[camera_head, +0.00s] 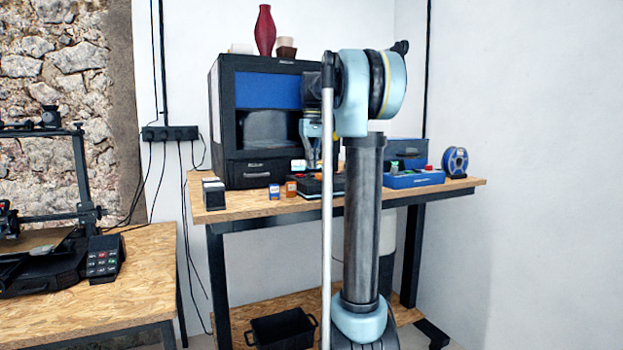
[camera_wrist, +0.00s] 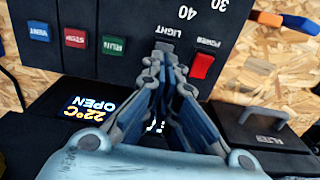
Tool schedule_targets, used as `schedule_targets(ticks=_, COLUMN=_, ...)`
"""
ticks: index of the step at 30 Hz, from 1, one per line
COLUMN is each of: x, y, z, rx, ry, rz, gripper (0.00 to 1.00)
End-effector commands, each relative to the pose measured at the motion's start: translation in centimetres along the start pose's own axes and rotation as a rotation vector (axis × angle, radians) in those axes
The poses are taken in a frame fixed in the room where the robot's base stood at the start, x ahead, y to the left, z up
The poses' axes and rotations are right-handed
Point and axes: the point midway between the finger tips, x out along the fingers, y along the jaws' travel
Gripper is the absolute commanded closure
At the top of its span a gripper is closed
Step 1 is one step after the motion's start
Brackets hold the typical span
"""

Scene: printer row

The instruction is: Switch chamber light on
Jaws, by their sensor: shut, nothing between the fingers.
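In the wrist view a dark control panel (camera_wrist: 110,15) shows upside down. It carries a blue VENT button (camera_wrist: 38,31), a red STOP button (camera_wrist: 75,36), a green RUN button (camera_wrist: 114,48) and a red POWER switch (camera_wrist: 202,66). The LIGHT label (camera_wrist: 169,31) sits between RUN and POWER. My gripper (camera_wrist: 164,52) is shut and empty, its fingertips just below that label in the picture. They hide the light switch, so its state and any contact cannot be told. A display (camera_wrist: 90,106) reads 22°C OPEN.
The black enclosure (camera_head: 226,150) stands on the wooden bench (camera_head: 240,206). Small boxes (camera_head: 213,193), a blue tray (camera_head: 412,181) and a blue spool (camera_head: 455,162) share the bench. A lidded dark box (camera_wrist: 262,125) lies right of my fingers in the wrist view.

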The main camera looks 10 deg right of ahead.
Motion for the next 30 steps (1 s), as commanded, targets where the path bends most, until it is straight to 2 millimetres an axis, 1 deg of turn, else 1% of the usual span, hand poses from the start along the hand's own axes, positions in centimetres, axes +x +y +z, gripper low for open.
schedule_targets(ticks=30, x=1.2, y=0.0, z=0.0, rx=0.0, ry=0.0, rz=0.0, gripper=1.0)
